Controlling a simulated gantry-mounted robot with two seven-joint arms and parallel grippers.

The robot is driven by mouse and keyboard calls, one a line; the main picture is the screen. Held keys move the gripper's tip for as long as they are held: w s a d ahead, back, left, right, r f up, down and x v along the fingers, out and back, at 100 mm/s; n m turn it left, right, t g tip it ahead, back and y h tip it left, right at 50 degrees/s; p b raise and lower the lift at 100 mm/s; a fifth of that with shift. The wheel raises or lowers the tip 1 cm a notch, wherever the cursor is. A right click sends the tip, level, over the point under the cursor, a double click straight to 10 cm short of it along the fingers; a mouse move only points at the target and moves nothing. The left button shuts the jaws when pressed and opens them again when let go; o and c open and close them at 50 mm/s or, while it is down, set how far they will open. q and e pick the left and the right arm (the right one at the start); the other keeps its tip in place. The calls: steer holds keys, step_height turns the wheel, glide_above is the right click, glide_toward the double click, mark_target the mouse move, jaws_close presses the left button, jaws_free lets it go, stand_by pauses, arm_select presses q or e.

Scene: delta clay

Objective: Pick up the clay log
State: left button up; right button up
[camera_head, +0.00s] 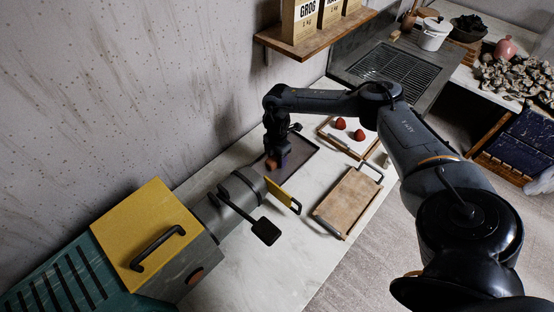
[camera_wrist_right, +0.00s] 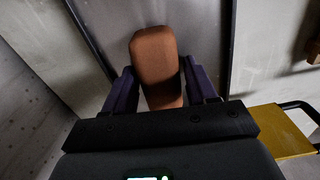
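The clay log (camera_wrist_right: 154,55) is a rounded orange-brown block in the right wrist view. It lies between the two purple fingers of my right gripper (camera_wrist_right: 160,82), with very little gap on either side. I cannot tell whether the fingers touch it. In the head view my right gripper (camera_head: 277,155) points down over the dark tray (camera_head: 305,155), and the clay log (camera_head: 271,166) shows small and partly hidden at its fingertips. I cannot tell whether the log rests on the tray or is just above it. My left gripper is not in view.
A grey cylindrical machine (camera_head: 232,200) with a yellow plate (camera_head: 283,194) and a black paddle (camera_head: 265,231) stands close to the tray. A brown board (camera_head: 347,202) and a tray with red balls (camera_head: 348,146) lie to the right. A shelf (camera_head: 315,42) hangs above.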

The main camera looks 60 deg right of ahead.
steer(key=c, duration=0.9)
steer(key=shift+o, duration=0.2)
steer(key=shift+r, duration=0.2)
